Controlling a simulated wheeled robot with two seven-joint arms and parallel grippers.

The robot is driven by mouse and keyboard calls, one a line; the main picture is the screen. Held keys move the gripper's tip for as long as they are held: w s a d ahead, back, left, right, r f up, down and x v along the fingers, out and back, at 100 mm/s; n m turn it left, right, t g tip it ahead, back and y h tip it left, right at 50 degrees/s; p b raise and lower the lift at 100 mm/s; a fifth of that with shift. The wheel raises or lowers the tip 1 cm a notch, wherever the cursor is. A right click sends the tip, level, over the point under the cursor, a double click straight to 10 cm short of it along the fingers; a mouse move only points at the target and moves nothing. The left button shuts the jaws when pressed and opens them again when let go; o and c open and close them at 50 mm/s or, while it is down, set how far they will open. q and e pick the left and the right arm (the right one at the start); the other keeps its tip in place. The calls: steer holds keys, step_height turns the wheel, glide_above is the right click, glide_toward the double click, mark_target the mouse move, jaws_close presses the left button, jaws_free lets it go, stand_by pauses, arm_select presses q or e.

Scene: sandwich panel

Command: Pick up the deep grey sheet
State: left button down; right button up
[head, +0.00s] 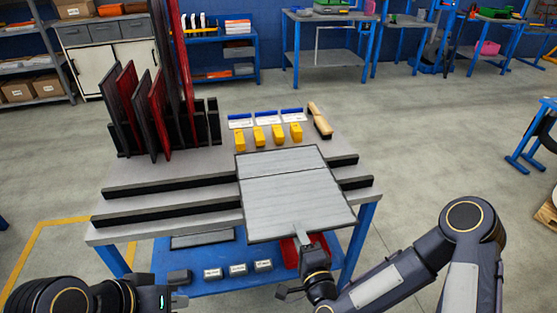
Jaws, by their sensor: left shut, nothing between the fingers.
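A rack (214,124) at the left back of the bench holds several upright sheets, some deep grey and some red. A deep grey sheet (141,118) stands among them beside a red sheet (157,104); which one is the task's sheet I cannot tell. A light grey panel (296,207) lies flat at the middle front, reaching past the bench's front edge. My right gripper (304,240) is at the panel's front edge and appears shut on it. My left gripper (178,298) is shut and empty at the bottom left, in front of the bench and far from the rack.
The bench (160,180) has dark rails running across it. Yellow blocks (259,137), blue-and-white items (267,116) and a wooden-coloured tool (319,120) lie at its back right. The blue lower shelf (215,283) carries grey boxes and a red bin (289,253).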

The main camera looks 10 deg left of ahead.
mark_target(292, 219)
steer(key=shift+x, duration=0.8)
steer(key=shift+p+x, duration=0.5)
steer(key=shift+x, duration=1.8)
steer(key=shift+f, duration=0.2)
steer(key=shift+d, duration=0.1)
jaws_close()
steer(key=shift+r, duration=0.1)
